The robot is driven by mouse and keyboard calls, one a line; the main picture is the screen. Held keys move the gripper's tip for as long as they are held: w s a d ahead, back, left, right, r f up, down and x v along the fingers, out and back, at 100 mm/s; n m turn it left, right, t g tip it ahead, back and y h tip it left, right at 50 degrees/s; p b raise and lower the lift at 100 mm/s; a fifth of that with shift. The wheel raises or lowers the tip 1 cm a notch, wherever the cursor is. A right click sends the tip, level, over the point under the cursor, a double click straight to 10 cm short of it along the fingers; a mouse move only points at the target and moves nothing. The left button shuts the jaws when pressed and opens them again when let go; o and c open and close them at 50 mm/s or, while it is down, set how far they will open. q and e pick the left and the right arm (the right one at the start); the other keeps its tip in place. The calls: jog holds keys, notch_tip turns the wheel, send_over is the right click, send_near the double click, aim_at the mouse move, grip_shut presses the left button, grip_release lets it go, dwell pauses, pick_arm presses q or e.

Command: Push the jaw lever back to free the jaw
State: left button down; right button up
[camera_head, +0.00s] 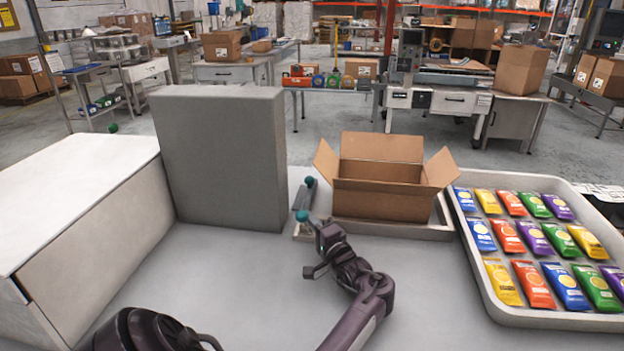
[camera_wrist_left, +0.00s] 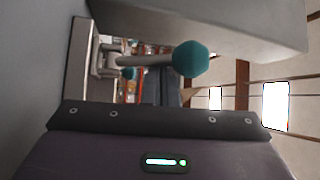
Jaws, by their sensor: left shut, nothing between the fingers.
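A narrow grey fixture (camera_head: 304,207) lies on the table just left of the open carton. It carries a near teal knob (camera_head: 302,216) and a far teal knob (camera_head: 309,181). I cannot tell which knob belongs to the jaw lever. My left gripper (camera_head: 317,223) is shut and empty, close to the right of the near knob; contact is unclear. The jaw is not clearly seen. My right gripper is not in view.
An open carton (camera_head: 384,200) stands in a shallow grey tray (camera_head: 410,231), right of the fixture. A large tray (camera_head: 481,291) of coloured packets is farther right. A tall grey block (camera_head: 222,160) and a white-topped box (camera_head: 75,190) stand left. Bare tabletop (camera_head: 225,275) lies in front.

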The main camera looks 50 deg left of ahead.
pick_arm(q)
notch_tip(320, 180, up, 20)
dwell(0.3)
